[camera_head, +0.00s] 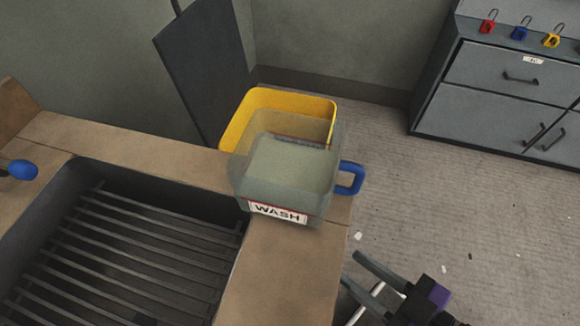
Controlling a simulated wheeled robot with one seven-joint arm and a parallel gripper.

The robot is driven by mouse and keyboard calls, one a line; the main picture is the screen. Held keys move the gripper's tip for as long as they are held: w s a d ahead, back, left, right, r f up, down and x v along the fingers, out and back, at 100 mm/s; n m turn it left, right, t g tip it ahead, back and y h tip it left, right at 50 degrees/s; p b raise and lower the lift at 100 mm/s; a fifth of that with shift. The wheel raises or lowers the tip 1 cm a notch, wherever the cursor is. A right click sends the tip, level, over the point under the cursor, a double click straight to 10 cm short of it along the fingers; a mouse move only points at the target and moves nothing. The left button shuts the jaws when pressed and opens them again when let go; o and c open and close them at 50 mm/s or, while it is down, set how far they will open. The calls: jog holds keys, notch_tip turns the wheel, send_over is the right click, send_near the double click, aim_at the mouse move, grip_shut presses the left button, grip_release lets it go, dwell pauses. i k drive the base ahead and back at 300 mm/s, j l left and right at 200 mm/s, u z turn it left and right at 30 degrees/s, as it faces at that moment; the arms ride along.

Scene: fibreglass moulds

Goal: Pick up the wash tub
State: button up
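The wash tub (285,180) is a translucent grey-green tub with a red-and-white WASH label on its front and a blue handle (350,178) on its right side. It stands upright on the brown bench top, close to its right edge, with pale contents showing through the wall. My gripper (354,270) is at the lower right, below and to the right of the tub and apart from it. Its two dark fingers are spread and point up-left, with nothing seen between them.
A yellow container (262,102) is directly behind the tub, partly covered by it. A black sink-like basin with a slatted grate (130,245) lies left. A dark upright panel (207,65) stands behind. A grey drawer cabinet (505,85) is far right; open floor lies between.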

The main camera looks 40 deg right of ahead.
aim_at(284, 166)
jog(key=k+l+u, duration=0.15)
jog(key=l+u, duration=0.2)
jog(key=u, duration=0.15)
jog(key=k+l+u, duration=0.15)
jog(key=l+u, duration=0.3)
jog(key=k+l+u, duration=0.15)
jog(key=u, duration=0.35)
jog(key=k+j, duration=0.05)
jog(key=k, duration=0.05)
